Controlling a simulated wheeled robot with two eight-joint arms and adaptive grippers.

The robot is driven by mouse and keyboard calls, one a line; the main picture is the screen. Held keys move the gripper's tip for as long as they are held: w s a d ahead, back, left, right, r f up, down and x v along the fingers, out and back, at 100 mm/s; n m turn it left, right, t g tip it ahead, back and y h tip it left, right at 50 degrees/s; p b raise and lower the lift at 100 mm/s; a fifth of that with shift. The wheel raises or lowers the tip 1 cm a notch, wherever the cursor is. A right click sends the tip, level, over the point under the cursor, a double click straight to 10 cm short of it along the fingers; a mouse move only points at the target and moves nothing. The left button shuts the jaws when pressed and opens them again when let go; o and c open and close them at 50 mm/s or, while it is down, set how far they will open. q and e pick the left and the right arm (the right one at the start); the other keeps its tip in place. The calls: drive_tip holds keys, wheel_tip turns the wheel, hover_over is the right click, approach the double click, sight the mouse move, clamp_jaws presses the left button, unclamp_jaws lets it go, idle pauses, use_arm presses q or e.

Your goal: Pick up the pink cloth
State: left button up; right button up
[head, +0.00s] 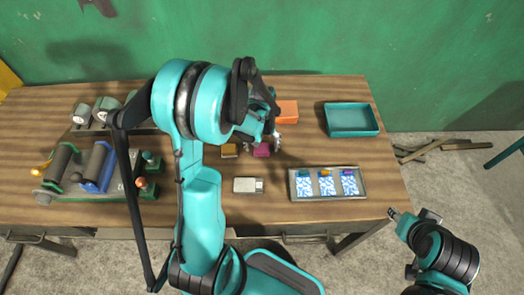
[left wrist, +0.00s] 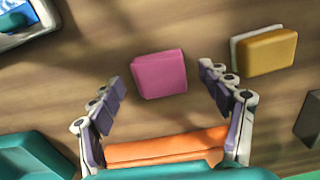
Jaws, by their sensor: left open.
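The pink cloth (left wrist: 160,74) is a small folded block lying flat on the wooden table. In the head view the pink cloth (head: 262,151) shows partly below my left gripper (head: 262,142). In the left wrist view my left gripper (left wrist: 159,78) is open and empty, with one finger to each side of the cloth in the picture. The fingers look apart from it, above the table. My right gripper (head: 400,215) is beyond the table's front right corner, away from the cloth; its jaws are too small to read.
An orange block (head: 287,111) lies behind the cloth, and a yellow block on a white base (head: 229,150) beside it. A teal tray (head: 351,133), a metal tray with several packets (head: 291,186), and a white box (head: 248,185) stand around. Roller machinery (head: 90,170) fills the left.

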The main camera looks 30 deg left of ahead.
sight(263, 149)
use_arm(q)
drive_tip(key=c, duration=1.2)
drive_tip(key=shift+c, duration=0.2)
drive_tip(key=shift+r, duration=0.55)
drive_tip(key=r, duration=0.1)
drive_tip(key=r+p, duration=0.2)
drive_tip(key=shift+s+d+r, duration=0.35)
drive_tip(key=shift+d+r, duration=0.05)
drive_tip(key=s+d+r+p, duration=0.2)
drive_tip(key=s+d+r, duration=0.4)
drive_tip(key=s+d, duration=0.1)
drive_tip(key=shift+d+p, duration=0.35)
drive_tip(key=shift+d, duration=0.1)
drive_tip(key=shift+s, duration=0.1)
drive_tip(key=shift+o, duration=0.8)
drive_tip(key=shift+a, duration=0.1)
drive_tip(key=shift+c, duration=0.2)
